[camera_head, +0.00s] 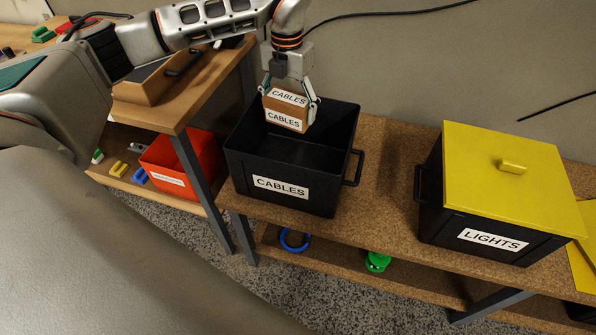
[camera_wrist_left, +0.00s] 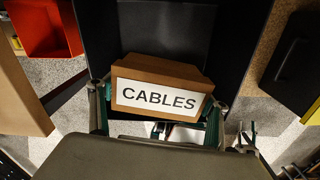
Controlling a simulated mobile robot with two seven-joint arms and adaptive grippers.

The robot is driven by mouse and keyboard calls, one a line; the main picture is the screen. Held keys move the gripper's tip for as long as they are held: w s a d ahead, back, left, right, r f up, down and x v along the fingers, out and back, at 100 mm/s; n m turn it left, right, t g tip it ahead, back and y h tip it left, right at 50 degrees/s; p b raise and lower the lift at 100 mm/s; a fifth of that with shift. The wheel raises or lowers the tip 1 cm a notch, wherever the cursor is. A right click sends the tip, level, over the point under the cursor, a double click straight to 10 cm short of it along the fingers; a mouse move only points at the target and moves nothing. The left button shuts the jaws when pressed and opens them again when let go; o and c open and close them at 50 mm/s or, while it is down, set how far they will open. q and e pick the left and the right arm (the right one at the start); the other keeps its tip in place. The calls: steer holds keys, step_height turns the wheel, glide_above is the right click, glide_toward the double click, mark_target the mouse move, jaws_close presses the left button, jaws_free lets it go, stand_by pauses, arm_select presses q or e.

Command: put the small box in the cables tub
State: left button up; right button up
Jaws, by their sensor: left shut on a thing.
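The small box (camera_head: 288,108) is brown cardboard with white CABLES labels. My left gripper (camera_head: 290,100) is shut on it, one finger on each side. It holds the box over the open black cables tub (camera_head: 281,204), near the tub's back part. In the left wrist view the box (camera_wrist_left: 160,72) sits between the fingers with its CABLES label facing the camera, and the dark tub (camera_wrist_left: 165,25) lies behind it. I cannot tell exactly how far the box is above the tub's rim. My right gripper is not in view.
A black LIGHTS tub with a yellow lid (camera_head: 505,185) stands right on the same wooden shelf (camera_head: 385,200). Clear shelf lies between the tubs. A red bin (camera_head: 183,165) is left, lower down. A blue ring (camera_head: 294,241) and green object (camera_head: 377,262) lie on the lower shelf.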

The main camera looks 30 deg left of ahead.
arm_select(q)
steer(key=shift+w+a+f+n, duration=0.2)
steer(key=shift+w+a+n, duration=0.1)
steer(key=shift+n, duration=0.5)
step_height(320, 180, down, 9)
steer(key=b, duration=0.4)
glide_toward(290, 160)
steer(key=s+d, duration=0.2)
steer(key=s, duration=0.1)
steer(key=shift+s, duration=0.1)
step_height(290, 160, down, 5)
steer(key=shift+d+f+b, duration=0.1)
steer(key=shift+f+b, duration=0.1)
steer(key=shift+b, duration=0.25)
steer(key=shift+r, duration=0.15)
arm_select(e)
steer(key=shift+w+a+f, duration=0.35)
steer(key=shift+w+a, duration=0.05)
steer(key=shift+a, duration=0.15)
arm_select(q)
steer(key=shift+f, duration=0.2)
